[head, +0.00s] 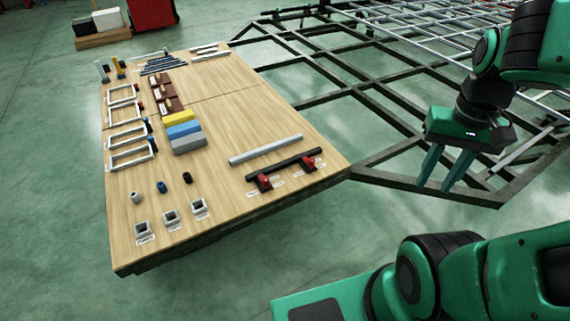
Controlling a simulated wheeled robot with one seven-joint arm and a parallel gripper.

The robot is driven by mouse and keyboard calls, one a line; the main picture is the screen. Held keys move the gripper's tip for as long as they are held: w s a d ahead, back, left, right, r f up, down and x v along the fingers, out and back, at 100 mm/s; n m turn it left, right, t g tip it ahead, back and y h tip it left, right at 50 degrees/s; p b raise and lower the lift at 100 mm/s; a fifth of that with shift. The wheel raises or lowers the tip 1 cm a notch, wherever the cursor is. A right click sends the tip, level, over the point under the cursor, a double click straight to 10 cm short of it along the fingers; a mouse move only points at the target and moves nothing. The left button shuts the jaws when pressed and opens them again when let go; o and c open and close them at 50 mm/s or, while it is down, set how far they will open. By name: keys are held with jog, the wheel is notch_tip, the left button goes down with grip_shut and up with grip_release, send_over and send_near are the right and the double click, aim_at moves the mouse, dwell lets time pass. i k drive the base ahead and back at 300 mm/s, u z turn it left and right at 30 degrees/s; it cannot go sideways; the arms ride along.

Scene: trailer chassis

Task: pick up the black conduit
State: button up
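A short black cylinder (187,177), which looks like the black conduit, stands on the near part of the wooden table (240,120). It is at the right end of a row with a blue cylinder (161,187) and a grey one (134,197). A long black bar (285,163) also lies near the table's right corner, by two red-and-black pieces. My gripper (434,186) hangs over the dark chassis frame, right of the table and far from the cylinder. Its two green fingers point down, apart, with nothing between them.
Three square grey sockets (170,217) with labels stand in front of the cylinders. A grey bar (265,149) and yellow, blue and grey blocks (183,130) lie behind. The dark chassis frame (390,120) fills the right. Bare wood surrounds the cylinders.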

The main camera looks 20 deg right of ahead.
aim_at(251, 177)
jog(key=k, duration=0.55)
jog(key=z, duration=0.5)
jog(key=i, duration=1.95)
jog(key=u, duration=0.45)
